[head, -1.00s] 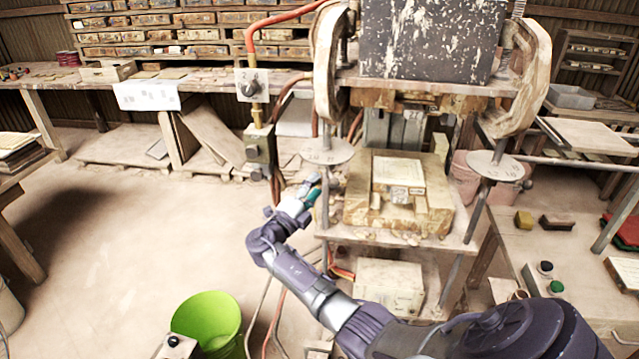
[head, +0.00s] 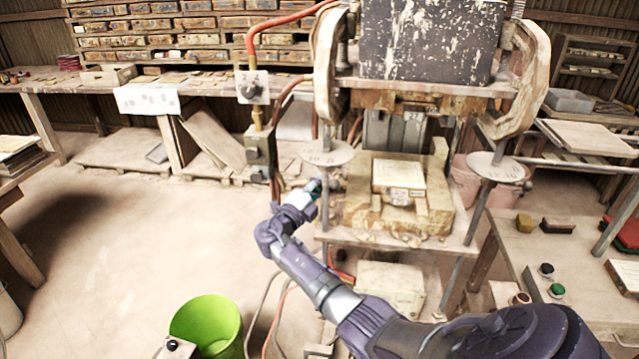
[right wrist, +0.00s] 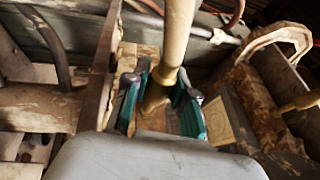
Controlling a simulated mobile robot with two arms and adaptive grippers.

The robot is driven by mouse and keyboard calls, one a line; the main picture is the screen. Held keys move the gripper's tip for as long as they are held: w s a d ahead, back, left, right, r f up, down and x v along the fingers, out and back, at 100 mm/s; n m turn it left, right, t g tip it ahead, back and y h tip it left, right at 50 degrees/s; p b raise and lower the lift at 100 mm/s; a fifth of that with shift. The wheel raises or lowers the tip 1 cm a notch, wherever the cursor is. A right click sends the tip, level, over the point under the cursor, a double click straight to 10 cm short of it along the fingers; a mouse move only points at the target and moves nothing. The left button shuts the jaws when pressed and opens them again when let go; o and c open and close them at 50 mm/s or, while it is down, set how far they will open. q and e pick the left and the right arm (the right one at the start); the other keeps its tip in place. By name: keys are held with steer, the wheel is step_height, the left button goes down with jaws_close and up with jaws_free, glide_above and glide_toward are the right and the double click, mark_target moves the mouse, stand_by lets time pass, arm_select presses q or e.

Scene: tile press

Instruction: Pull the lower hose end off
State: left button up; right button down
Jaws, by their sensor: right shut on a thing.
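My right gripper (head: 317,186) is at the left side of the press, beside its left post and partly hidden by my wrist. In the right wrist view, its teal fingers (right wrist: 161,98) are closed around a tan, tube-like piece with a flared collar (right wrist: 162,88), which I take to be the lower hose end. I cannot tell whether it is still seated, as its lower end is hidden between the fingers. A red-brown hose (head: 282,101) hangs beside the valve block (head: 260,152) in the head view. My left gripper is not in view.
The press (head: 428,40) stands close to the right of my gripper, with a tile mould (head: 362,214) on its bed. A green bucket (head: 207,322) is on the floor at front left. Loose hoses (head: 262,310) run down to the floor.

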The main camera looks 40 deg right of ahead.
steer(key=w+a, duration=0.1)
steer(key=w+a+b, duration=0.1)
steer(key=shift+w+a, duration=0.1)
steer(key=shift+w, duration=0.2)
steer(key=c, duration=1.2)
jaws_free()
steer(key=shift+o, duration=1.4)
steer(key=shift+w+a, duration=0.1)
steer(key=shift+w, duration=0.05)
